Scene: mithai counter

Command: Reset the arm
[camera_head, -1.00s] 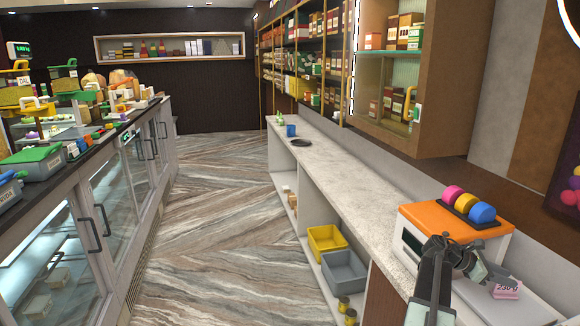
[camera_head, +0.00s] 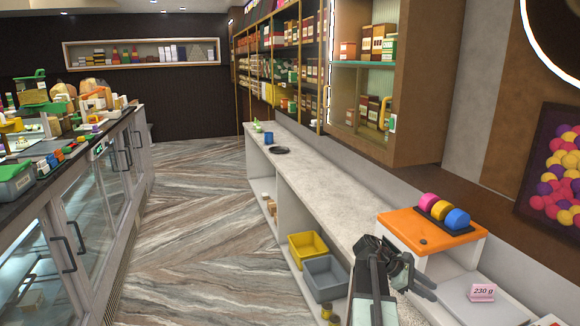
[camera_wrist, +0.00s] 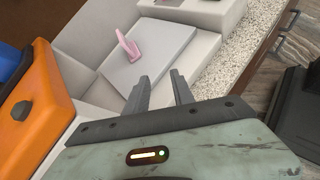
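My gripper (camera_head: 424,286) is in front of the orange-topped white machine (camera_head: 398,232) at the lower right of the head view. In the wrist view, its two dark fingers (camera_wrist: 160,88) stand apart with nothing between them. Beyond the fingertips lies a grey plate (camera_wrist: 150,60) on a white base, with a pink price tag (camera_wrist: 128,45) standing on it. The tag reads "230 g" in the head view (camera_head: 482,292). The gripper is apart from the tag.
Three coloured rolls (camera_head: 440,212) sit on the orange top. The long speckled counter (camera_head: 325,190) runs back, with a dark plate (camera_head: 279,150) and blue cup (camera_head: 268,138). Yellow (camera_head: 308,250) and grey (camera_head: 325,278) bins stand below. Glass display cases (camera_head: 85,210) line the left; the aisle floor (camera_head: 190,230) is clear.

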